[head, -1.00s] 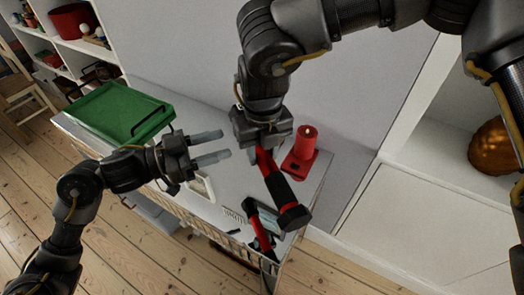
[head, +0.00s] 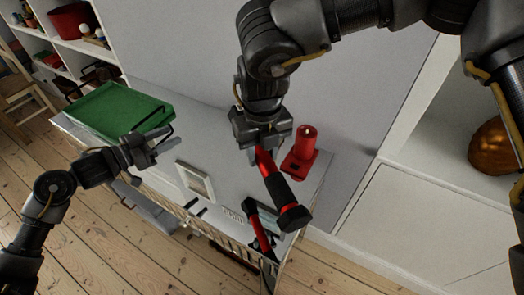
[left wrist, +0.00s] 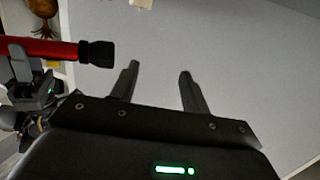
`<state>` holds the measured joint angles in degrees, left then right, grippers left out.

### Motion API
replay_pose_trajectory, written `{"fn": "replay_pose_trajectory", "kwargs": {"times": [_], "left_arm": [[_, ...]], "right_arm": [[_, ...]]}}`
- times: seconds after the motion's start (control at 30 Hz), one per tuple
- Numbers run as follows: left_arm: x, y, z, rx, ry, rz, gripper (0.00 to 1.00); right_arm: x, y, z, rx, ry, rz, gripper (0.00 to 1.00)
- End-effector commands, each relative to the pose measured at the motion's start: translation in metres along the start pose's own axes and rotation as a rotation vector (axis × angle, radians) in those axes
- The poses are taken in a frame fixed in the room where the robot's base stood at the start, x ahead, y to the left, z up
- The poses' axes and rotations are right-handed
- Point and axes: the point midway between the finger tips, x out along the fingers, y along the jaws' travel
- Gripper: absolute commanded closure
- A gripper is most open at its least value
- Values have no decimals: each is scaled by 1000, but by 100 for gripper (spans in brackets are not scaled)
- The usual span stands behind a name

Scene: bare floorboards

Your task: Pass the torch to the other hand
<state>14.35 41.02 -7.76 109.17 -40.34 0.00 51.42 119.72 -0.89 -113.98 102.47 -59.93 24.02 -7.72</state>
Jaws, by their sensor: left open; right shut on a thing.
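The torch (head: 272,179), red with a black grip section and black head, hangs slanting down to the right from my right gripper (head: 262,147). That gripper is shut on its upper end, above the sideboard. My left gripper (head: 166,149) is open and empty, well to the left of the torch and near the green tray. In the left wrist view the torch (left wrist: 50,49) lies level at the left, apart from the open left fingers (left wrist: 158,85). My right gripper (left wrist: 25,85) shows around it there.
Bare floorboards (head: 110,245) lie in front.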

Motion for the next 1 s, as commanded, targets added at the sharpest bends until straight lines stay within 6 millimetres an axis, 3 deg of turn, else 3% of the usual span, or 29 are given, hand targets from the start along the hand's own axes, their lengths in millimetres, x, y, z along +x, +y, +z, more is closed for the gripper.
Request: {"fn": "replay_pose_trajectory", "kwargs": {"times": [0.03, 0.1, 0.37, 0.5, 0.67, 0.7, 0.87, 1.0], "left_arm": [[-6, -27, 16, -7, -32, -63, 54], [-15, -62, 36, -9, -73, -147, 54], [-78, -176, 113, -2, -249, -445, 54], [-128, -228, 152, 8, -358, -596, 54], [-197, -275, 194, 23, -495, -760, 54], [-188, -259, 224, -6, -511, -744, 54], [-185, -218, 308, -70, -589, -740, 54], [-188, -174, 377, -123, -665, -734, 54]], "right_arm": [[0, 0, 0, 0, -1, 0, 94], [0, 0, 0, 0, -1, 0, 94], [0, 0, 0, 0, -1, 0, 94], [0, 0, 0, 0, -1, 0, 94], [0, 0, 0, 0, -1, 0, 94], [0, 0, 0, 0, -1, 0, 94], [0, 0, 0, 0, -1, 0, 94], [0, 0, 0, 0, -1, 0, 94]]}}
